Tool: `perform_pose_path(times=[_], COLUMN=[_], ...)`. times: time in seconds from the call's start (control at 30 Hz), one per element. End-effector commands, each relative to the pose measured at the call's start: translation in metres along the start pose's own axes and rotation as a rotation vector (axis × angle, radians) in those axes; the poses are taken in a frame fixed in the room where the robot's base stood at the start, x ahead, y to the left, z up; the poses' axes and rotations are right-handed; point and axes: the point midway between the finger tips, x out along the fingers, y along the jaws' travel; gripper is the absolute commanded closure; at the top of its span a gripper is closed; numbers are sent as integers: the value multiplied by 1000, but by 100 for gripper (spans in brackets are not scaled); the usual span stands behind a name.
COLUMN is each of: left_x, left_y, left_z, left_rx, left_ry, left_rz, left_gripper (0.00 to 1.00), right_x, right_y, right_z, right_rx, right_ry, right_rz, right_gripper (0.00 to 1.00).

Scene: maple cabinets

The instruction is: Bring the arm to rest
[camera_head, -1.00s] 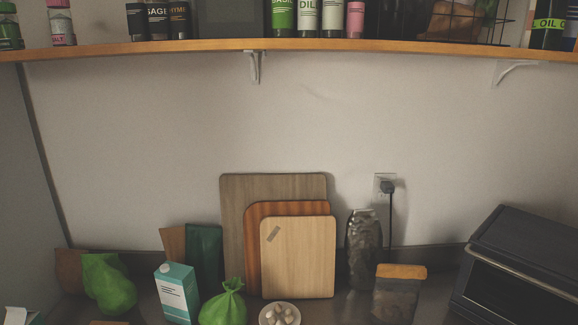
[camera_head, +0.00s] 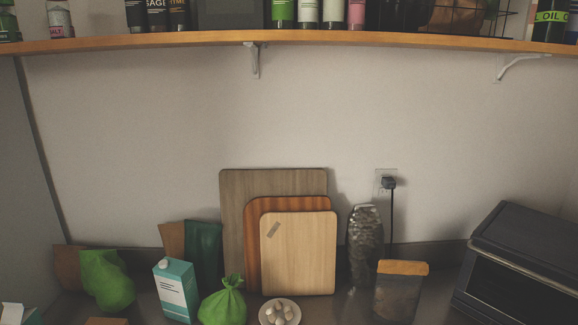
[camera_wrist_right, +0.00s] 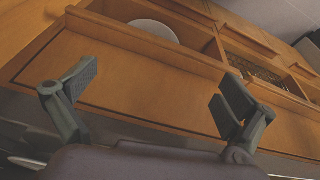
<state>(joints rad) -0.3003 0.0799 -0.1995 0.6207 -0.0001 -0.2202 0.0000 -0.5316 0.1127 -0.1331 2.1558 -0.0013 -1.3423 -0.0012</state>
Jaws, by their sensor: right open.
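My right gripper (camera_wrist_right: 158,92) shows in the right wrist view. Its two grey fingers stand wide apart with nothing between them. Beyond the fingers is the maple cabinet front (camera_wrist_right: 150,80), seen tilted; I see no contact between it and the fingers. Neither arm nor gripper shows in the head view. My left gripper is out of view.
In the head view, the counter holds cutting boards (camera_head: 298,255), a teal carton (camera_head: 176,290), a green bag (camera_head: 223,304), a plate (camera_head: 279,312) and a black oven (camera_head: 520,265). A shelf (camera_head: 300,38) spans the top. An open cabinet compartment holds a white plate (camera_wrist_right: 154,31).

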Motion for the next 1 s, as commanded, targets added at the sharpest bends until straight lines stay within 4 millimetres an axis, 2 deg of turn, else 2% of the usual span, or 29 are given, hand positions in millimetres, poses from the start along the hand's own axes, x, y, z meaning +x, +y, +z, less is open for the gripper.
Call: perform_pose_path(times=[0.03,0.17,0.27,0.3,0.4,0.5,0.6,0.7,0.8,0.9,1.0], left_x=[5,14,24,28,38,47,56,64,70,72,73], left_y=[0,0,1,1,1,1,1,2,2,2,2], left_z=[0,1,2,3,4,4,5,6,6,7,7], left_rx=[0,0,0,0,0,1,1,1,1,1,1], left_ry=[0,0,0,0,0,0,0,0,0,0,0], left_rz=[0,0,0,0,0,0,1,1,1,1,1], left_gripper=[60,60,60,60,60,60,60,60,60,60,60], right_x=[20,74,129,152,205,251,287,312,326,332,334], right_y=[-1,-4,-7,-8,-10,-13,-15,-15,-15,-15,-15], right_z=[6,24,49,62,100,143,189,233,268,289,300], right_rx=[-1,-4,-7,-9,-14,-19,-25,-30,-34,-37,-38], right_ry=[-11,-32,-54,-64,-88,-112,-134,-153,-168,-175,-179], right_rz=[-2,-6,-9,-10,-13,-16,-18,-20,-21,-22,-22], right_gripper=[0,0,0,0,0,0,0,0,0,0,0])
